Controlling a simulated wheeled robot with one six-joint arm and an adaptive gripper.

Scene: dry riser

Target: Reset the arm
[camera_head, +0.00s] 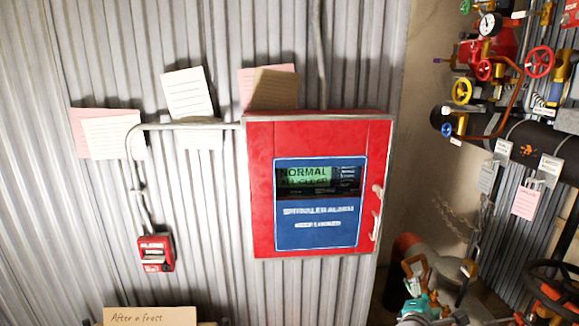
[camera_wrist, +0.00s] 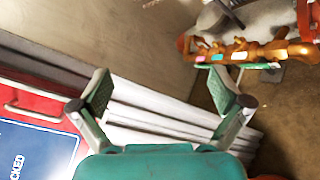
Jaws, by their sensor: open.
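My gripper (camera_wrist: 165,100) shows in the wrist view with its two green-padded fingers wide apart and nothing between them. Past the fingers are white corrugated wall edges and a brown floor. In the head view, a teal part of my arm (camera_head: 425,305) shows low at the right, below and to the right of the red alarm cabinet (camera_head: 260,190). The fingers cannot be made out clearly there. The cabinet's screen (camera_head: 305,178) reads "NORMAL ALL CLEAR". A corner of a red panel with a blue label (camera_wrist: 35,150) shows at the left of the wrist view.
A small red alarm box (camera_head: 155,253) hangs on the corrugated wall, joined by a conduit. Paper notes are stuck above. Valves, gauges and a dark pipe (camera_head: 520,140) crowd the right side. An orange-brown pipe fitting (camera_wrist: 250,52) lies beyond my right finger.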

